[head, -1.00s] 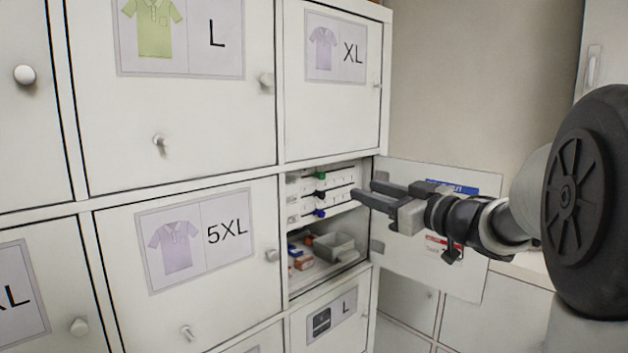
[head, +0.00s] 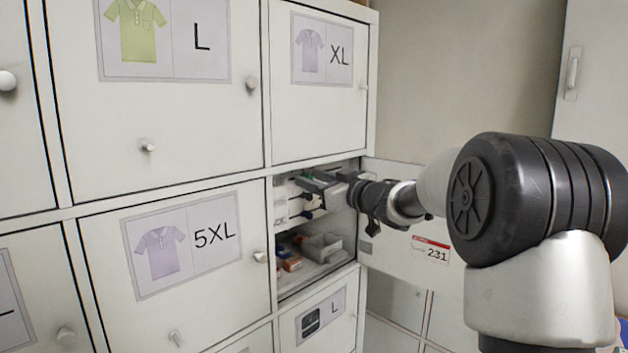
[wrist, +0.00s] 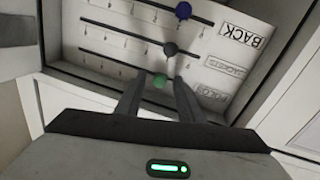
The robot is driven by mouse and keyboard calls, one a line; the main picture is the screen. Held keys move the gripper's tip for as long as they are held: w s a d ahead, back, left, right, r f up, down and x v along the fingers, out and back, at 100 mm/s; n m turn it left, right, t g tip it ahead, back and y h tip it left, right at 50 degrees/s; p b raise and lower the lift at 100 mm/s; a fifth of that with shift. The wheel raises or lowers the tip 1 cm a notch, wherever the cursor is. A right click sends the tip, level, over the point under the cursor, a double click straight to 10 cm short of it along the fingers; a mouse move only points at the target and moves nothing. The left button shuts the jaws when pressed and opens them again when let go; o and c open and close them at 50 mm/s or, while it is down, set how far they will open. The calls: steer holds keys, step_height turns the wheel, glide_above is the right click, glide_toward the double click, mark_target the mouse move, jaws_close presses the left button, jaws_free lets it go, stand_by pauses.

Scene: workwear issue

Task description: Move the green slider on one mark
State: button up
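The green slider (wrist: 160,81) is a round knob on the slotted rail nearest my gripper in the wrist view, on the row labelled POLOS. My gripper (wrist: 159,84) is open, with one finger on each side of the green knob. I cannot tell whether either finger touches it. In the head view my gripper (head: 314,183) reaches into the open locker and largely hides the sliders. A dark slider (wrist: 170,49) sits on the middle rail and a blue slider (wrist: 183,10) on the far one. Small marks run along the rails.
The open locker's lower part holds a grey bin (head: 322,246) and small boxes (head: 289,262). Its open door (head: 400,254) stands to the right, behind my arm. Closed doors with knobs surround the opening. The compartment walls are close around my gripper.

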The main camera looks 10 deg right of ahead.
steer(key=shift+c, duration=0.3)
jaws_close()
steer(key=shift+r, duration=0.1)
steer(key=w+d+p, duration=0.2)
steer(key=d+p, duration=0.1)
steer(key=shift+o, duration=0.3)
jaws_free()
